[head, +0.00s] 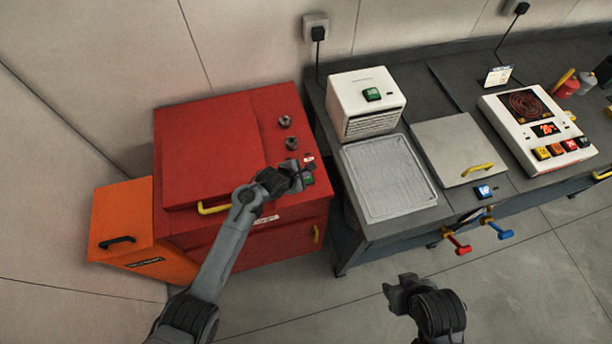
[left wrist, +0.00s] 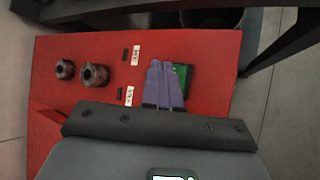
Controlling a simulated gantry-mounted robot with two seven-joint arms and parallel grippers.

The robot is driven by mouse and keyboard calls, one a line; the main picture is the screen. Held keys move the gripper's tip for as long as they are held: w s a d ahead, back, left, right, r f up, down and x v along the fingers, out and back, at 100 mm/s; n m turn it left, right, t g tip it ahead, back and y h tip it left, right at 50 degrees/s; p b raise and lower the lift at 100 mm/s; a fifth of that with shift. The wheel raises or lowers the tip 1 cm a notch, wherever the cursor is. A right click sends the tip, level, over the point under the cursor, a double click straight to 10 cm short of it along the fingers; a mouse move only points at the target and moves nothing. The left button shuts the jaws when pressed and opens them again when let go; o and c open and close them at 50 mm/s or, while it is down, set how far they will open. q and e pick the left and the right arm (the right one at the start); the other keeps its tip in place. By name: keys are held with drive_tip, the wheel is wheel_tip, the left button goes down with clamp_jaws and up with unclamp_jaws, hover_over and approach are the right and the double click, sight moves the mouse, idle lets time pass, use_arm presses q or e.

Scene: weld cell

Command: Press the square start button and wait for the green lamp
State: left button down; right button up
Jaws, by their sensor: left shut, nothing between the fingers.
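The red cabinet (head: 230,140) stands at the left in the head view. A green square button (head: 308,180) sits near its right front corner. My left gripper (head: 304,168) is shut and empty over that corner. In the left wrist view, the shut purple fingers (left wrist: 163,85) partly cover the green button (left wrist: 181,74); I cannot tell whether they touch it. Two small dark rectangles (left wrist: 125,54) sit beside white labels on the panel; neither looks lit green. My right gripper (head: 398,290) is over the floor, its jaw opening unclear.
Two dark knobs (left wrist: 95,77) stand on the red top. A white box (head: 362,110) with another green button (head: 372,94) and a wire tray (head: 390,180) are on the bench to the right. An orange cabinet (head: 125,215) stands left. The floor in front is clear.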

use_arm(q)
drive_tip(key=shift+f, duration=0.3)
drive_tip(key=shift+f, duration=0.15)
drive_tip(key=shift+f, duration=0.15)
idle(0.7)
